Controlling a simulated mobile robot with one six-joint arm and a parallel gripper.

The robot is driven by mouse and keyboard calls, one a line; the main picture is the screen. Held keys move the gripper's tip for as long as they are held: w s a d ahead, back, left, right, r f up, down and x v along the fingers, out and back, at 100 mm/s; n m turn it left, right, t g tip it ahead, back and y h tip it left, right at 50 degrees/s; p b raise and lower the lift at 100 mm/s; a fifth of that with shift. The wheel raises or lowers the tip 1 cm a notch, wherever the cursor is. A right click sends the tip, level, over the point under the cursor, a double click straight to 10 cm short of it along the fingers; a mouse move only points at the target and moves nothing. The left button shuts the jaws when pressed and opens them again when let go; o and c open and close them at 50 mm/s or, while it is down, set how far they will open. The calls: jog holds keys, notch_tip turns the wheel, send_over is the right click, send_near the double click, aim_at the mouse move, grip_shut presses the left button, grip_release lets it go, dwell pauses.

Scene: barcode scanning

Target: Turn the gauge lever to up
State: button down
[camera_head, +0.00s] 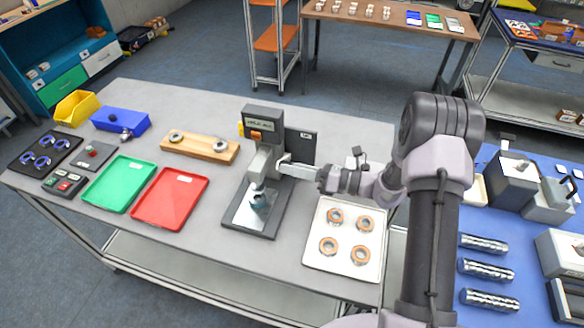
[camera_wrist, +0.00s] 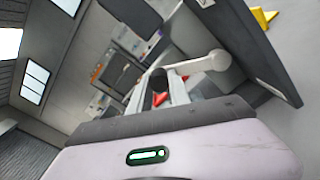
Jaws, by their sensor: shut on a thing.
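The gauge (camera_head: 262,135) is a grey upright stand with a small display and an orange mark on its head, standing on a dark base near the middle of the table. A round part (camera_head: 262,200) sits on its plate. My gripper (camera_head: 285,161) is at the right side of the gauge head, reaching in from the right. In the wrist view, the pale lever (camera_wrist: 196,65) runs from a round pivot to a dark knob (camera_wrist: 158,78). The fingers of my gripper (camera_wrist: 163,88) are shut on the lever at its knob. In the head view the fingers mostly hide the lever, so its angle is unclear.
A white tray (camera_head: 312,250) with several orange-rimmed rings lies just right of the gauge. A red tray (camera_head: 170,199), a green tray (camera_head: 119,185) and a wooden block (camera_head: 199,148) lie to its left. A dark panel (camera_head: 300,146) stands behind my gripper.

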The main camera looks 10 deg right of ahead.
jog(key=shift+r, duration=0.1)
jog(key=c, duration=1.2)
grip_release()
jog(key=p+v, duration=0.1)
jog(key=v, duration=1.6)
jog(key=shift+d, duration=0.2)
jog(key=shift+s, duration=0.1)
